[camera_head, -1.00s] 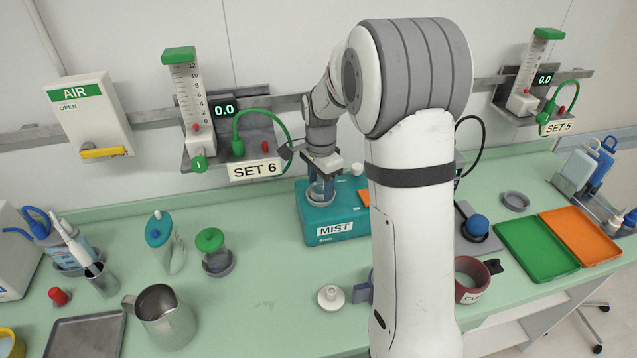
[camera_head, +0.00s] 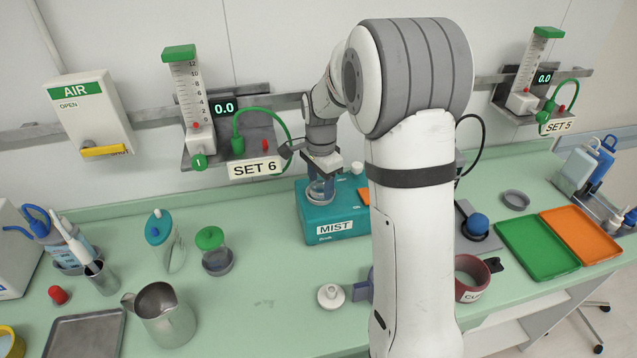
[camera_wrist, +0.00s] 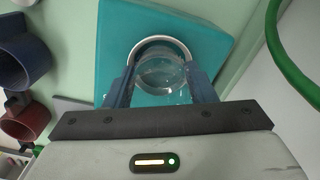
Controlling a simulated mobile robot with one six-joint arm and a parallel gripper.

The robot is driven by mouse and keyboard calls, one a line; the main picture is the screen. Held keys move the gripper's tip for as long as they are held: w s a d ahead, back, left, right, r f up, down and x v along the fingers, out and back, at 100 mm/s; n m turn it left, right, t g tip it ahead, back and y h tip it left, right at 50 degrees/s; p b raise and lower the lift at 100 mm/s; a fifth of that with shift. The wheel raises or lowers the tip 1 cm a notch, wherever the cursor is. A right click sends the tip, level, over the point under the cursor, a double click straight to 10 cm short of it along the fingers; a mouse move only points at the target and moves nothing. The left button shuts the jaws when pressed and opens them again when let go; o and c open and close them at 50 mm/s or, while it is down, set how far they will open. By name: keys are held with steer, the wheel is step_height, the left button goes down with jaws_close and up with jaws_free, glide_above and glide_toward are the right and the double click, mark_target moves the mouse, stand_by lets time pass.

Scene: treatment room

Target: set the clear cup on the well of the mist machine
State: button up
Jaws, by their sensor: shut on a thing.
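The mist machine (camera_head: 342,224) is a teal box labelled MIST on the counter by the wall. My gripper (camera_head: 321,176) is over its left part, pointing down, shut on the clear cup (camera_head: 320,189). In the wrist view the clear cup (camera_wrist: 160,72) sits between the two fingers of my gripper (camera_wrist: 161,88). The pale ring of the well (camera_wrist: 160,40) shows around the cup's far side, and the cup looks lined up with it. I cannot tell whether the cup touches the well. My arm hides the machine's right side.
A shelf with the SET 6 sign (camera_head: 255,169) and a green hose (camera_head: 276,116) is close behind and left of my gripper. A white round lid (camera_head: 331,296) lies in front of the machine.

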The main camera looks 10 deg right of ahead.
steer(key=shift+s+f, duration=0.25)
steer(key=shift+f, duration=0.3)
steer(key=o, duration=1.1)
steer(key=shift+f, duration=0.1)
steer(key=shift+w+r+p, duration=0.15)
steer(key=shift+r+p, duration=1.05)
steer(key=shift+r, duration=0.75)
steer(key=shift+w+r+p, duration=0.1)
steer(key=shift+r+p, duration=1.1)
steer(key=shift+r, duration=0.7)
steer(key=s+r+n+t, duration=0.1)
steer(key=s+r+n, duration=0.2)
steer(key=s+n, duration=0.4)
steer(key=s+r+n+t+b, duration=0.1)
steer(key=s+r+n, duration=0.3)
steer(key=s, duration=1.5)
steer(key=n+t, duration=0.1)
steer(key=n, duration=0.2)
steer(key=shift+s+a+r+b, duration=0.15)
steer(key=shift+a+r+b, duration=0.05)
steer(key=shift+a+b, duration=0.1)
